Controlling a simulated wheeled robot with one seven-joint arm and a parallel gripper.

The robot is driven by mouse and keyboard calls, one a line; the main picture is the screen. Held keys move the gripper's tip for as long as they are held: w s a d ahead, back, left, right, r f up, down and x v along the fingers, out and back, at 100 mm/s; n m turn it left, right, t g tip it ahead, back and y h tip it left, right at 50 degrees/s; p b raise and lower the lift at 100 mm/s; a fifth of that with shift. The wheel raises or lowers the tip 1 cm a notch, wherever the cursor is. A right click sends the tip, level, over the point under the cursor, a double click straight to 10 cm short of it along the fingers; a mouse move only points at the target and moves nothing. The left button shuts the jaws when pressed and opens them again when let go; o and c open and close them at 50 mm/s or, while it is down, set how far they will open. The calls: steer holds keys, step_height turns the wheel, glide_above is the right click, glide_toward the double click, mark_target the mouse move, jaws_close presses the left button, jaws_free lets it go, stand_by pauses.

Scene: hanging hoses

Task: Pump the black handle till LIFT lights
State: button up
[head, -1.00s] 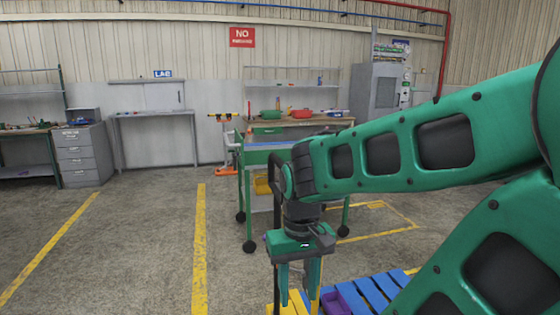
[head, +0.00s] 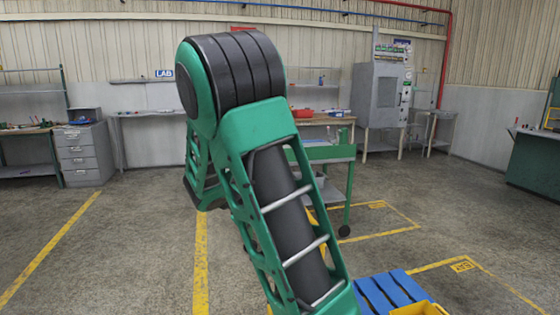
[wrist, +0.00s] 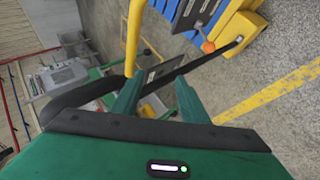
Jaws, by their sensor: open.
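My gripper (wrist: 158,100) shows in the wrist view with its two green fingers apart and nothing clearly held between them. A long black bar (wrist: 75,97), which looks like the black handle, is bent at the left and runs behind the fingers towards a yellow unit (wrist: 240,30) at the upper right. I cannot tell whether the fingers touch it. A yellow post (wrist: 133,35) stands close beyond the left finger. In the head view my arm hides the gripper and handle. I cannot make out a LIFT light in either view.
Blue slats (head: 385,292) and a yellow bin-like thing (head: 420,309) are low at the right in the head view. A green cart (head: 335,155) stands behind my arm. A grey cabinet (head: 382,95) stands at the back. The floor at left is open.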

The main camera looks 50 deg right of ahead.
steer(key=w+d+r+n+t+h, duration=0.25)
steer(key=w+r+h, duration=0.2)
steer(key=w, duration=0.25)
steer(key=d+r+n+h, duration=0.4)
steer(key=r+h, duration=0.1)
steer(key=r, duration=0.4)
steer(key=x, duration=1)
steer(key=shift+w+d+t, duration=0.15)
steer(key=shift+w+t, duration=0.2)
steer(key=shift+f, duration=0.1)
